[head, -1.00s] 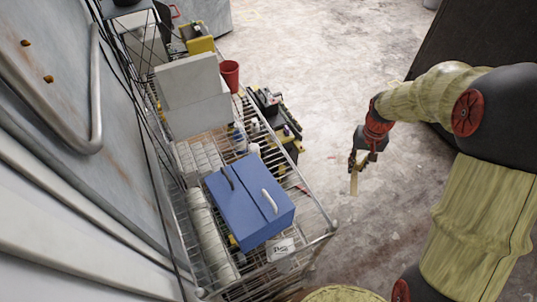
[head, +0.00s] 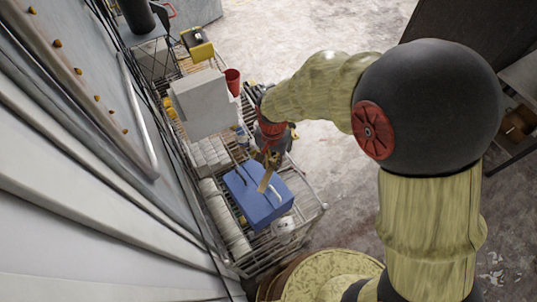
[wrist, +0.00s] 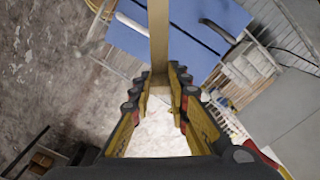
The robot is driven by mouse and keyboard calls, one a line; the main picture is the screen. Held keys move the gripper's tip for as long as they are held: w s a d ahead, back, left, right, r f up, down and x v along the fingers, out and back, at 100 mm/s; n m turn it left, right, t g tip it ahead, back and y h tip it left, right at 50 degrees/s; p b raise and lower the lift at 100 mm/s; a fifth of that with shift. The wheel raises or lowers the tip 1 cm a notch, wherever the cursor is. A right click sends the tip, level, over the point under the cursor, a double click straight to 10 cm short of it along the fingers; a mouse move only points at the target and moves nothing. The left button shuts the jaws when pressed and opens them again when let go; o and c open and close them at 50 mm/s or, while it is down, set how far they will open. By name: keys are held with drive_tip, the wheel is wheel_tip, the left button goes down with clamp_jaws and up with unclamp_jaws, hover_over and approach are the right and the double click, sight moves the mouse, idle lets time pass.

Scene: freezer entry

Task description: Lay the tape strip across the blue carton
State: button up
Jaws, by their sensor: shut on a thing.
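The blue carton (head: 256,205) lies on the wire rack, with a dark strip and a white strip on its top. It also shows at the top of the wrist view (wrist: 165,45). My gripper (head: 272,158) is shut on a tan tape strip (head: 265,182), which hangs down in front of the carton's top in the head view. In the wrist view the strip (wrist: 159,40) runs from between my fingers (wrist: 160,90) up across the carton. I cannot tell whether the strip touches the carton.
The wire rack (head: 310,205) holds a grey box (head: 205,105), a red cup (head: 233,80) and white rolls (head: 228,222) around the carton. A grey panelled wall (head: 70,150) stands close on the left. The floor (head: 345,170) to the right is open.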

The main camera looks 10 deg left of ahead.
sight(268, 170)
drive_tip(key=shift+s+a+r+m, duration=0.35)
drive_tip(key=shift+s+m, duration=0.25)
drive_tip(key=shift+m, duration=0.2)
drive_tip(key=shift+s+m+p, duration=0.15)
drive_tip(key=shift+m+p, duration=0.15)
drive_tip(key=shift+m, duration=0.4)
drive_tip(key=m, duration=0.3)
drive_tip(key=shift+a+f+m, duration=0.1)
drive_tip(key=shift+f+m, duration=0.15)
drive_tip(key=shift+m, duration=0.05)
drive_tip(key=shift+s, duration=0.1)
drive_tip(key=shift+f+b, duration=1.75)
drive_tip(key=shift+f, duration=0.65)
drive_tip(key=shift+f+b, duration=1.2)
drive_tip(key=shift+f, duration=0.3)
drive_tip(key=o, duration=0.7)
drive_tip(key=shift+o, duration=0.7)
